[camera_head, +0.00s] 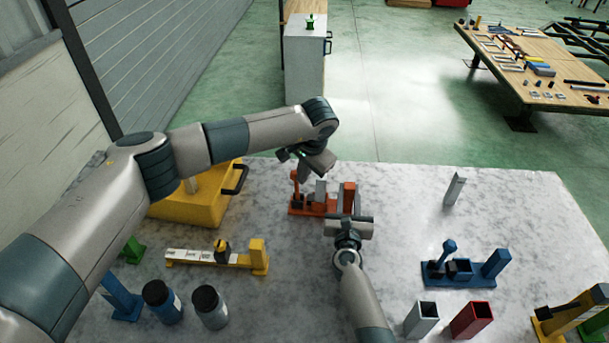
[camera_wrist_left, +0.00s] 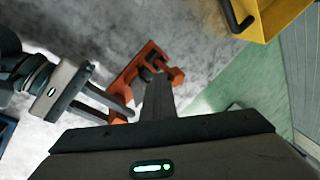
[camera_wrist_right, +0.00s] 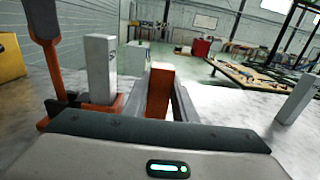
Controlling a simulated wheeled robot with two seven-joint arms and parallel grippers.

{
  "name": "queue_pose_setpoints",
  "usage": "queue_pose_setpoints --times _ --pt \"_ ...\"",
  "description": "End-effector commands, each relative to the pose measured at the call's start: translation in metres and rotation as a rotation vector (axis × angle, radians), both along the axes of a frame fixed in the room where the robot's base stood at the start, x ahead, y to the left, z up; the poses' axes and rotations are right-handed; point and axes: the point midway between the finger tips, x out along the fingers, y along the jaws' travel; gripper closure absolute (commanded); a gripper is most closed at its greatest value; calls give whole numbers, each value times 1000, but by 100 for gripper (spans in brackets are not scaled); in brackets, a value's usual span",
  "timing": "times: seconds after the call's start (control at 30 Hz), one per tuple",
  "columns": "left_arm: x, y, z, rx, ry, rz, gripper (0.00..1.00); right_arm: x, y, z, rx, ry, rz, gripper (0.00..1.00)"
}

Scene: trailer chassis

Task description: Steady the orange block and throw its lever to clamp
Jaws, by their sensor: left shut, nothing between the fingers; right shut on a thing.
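The orange block (camera_head: 331,210) sits on the marble table; its upright end (camera_wrist_right: 160,88) is on the right. A grey upright piece (camera_wrist_right: 100,68) stands at its middle. Its lever (camera_head: 295,183) stands upright at the left end and also shows in the right wrist view (camera_wrist_right: 52,65). My right gripper (camera_head: 348,208) is shut on the upright end of the block, as the left wrist view also shows (camera_wrist_left: 122,112). My left gripper (camera_head: 304,174) is shut and empty, close above the lever end. Its fingers (camera_wrist_left: 157,92) hide part of the block; contact with the lever cannot be told.
A yellow bin (camera_head: 188,207) stands behind left. A yellow clamp (camera_head: 230,262) and two dark-capped bottles (camera_head: 210,307) are at front left. A blue clamp (camera_head: 465,270), a grey tube (camera_head: 421,320) and a red tube (camera_head: 472,320) are at right. The back right is mostly free.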

Motion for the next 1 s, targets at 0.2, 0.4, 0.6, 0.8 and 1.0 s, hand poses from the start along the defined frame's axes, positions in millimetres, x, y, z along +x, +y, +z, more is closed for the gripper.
queue_pose_setpoints --times 0.2,0.4,0.6,0.8,1.0 --pt "1 7 0 -27 3 4 100 0 0 -1 0 1 -1 100" --pt "2 18 0 -91 9 6 100 0 -1 -1 0 1 -1 100" --pt "3 37 0 -206 19 8 100 0 -1 -1 0 1 -2 100" --pt "6 61 -4 -218 19 7 100 0 -1 0 0 0 -2 100" --pt "8 85 -14 -217 19 6 100 0 -1 0 -1 0 -2 100"
